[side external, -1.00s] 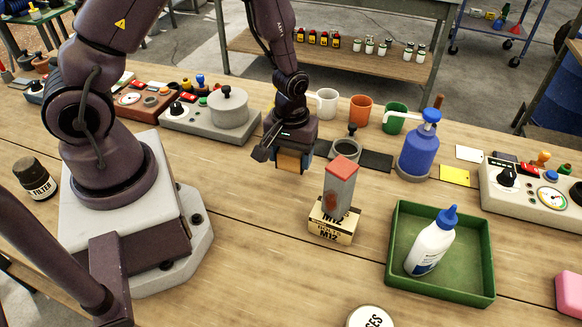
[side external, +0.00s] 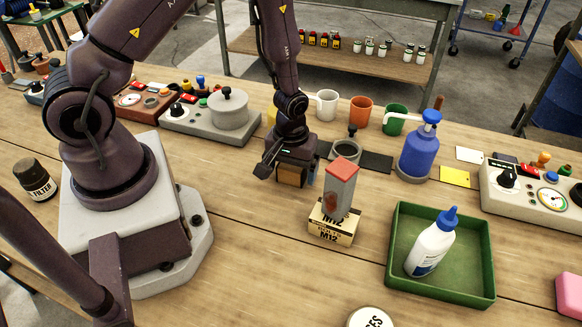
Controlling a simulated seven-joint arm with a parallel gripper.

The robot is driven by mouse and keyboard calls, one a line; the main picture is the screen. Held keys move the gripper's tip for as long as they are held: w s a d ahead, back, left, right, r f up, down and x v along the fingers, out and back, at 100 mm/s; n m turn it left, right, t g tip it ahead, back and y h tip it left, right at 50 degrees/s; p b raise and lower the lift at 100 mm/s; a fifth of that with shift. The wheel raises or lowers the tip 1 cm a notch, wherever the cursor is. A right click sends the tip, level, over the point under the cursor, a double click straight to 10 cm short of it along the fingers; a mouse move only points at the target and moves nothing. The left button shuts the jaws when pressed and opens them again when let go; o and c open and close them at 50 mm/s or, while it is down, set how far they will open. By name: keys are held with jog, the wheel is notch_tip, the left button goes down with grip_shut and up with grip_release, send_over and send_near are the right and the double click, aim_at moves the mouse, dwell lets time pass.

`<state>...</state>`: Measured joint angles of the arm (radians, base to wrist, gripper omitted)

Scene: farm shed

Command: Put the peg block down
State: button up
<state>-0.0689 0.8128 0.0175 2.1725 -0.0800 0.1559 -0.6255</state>
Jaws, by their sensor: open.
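A brown wooden block (side external: 291,175), which seems to be the peg block, is at my gripper (side external: 290,171), between the two fingers. My gripper points down over the middle of the table and its jaws are open. The gripper body hides the top of the block, and no pegs can be made out. The block's underside is at or very near the tabletop; I cannot tell whether it touches.
A grey, red-topped block (side external: 340,188) stands on an M12 box (side external: 333,224) just right of my gripper. Behind are a dark mat (side external: 376,162), mugs and a blue pump bottle (side external: 419,153). A green tray (side external: 455,283) holds a glue bottle (side external: 430,250).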

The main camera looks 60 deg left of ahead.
notch_tip(320, 180, up, 12)
notch_tip(320, 180, up, 13)
jog(key=m+t, duration=0.3)
jog(key=m, duration=0.1)
send_over(291, 167)
jog(key=s+d, duration=0.2)
jog(key=s, duration=0.1)
jog(key=s+r+m+t, duration=0.2)
jog(key=s+r+m, duration=0.3)
jog(key=s+r, duration=0.3)
jog(key=shift+s+d+r+t, duration=0.15)
jog(key=shift+d+r+t, duration=0.15)
jog(key=shift+r, duration=0.1)
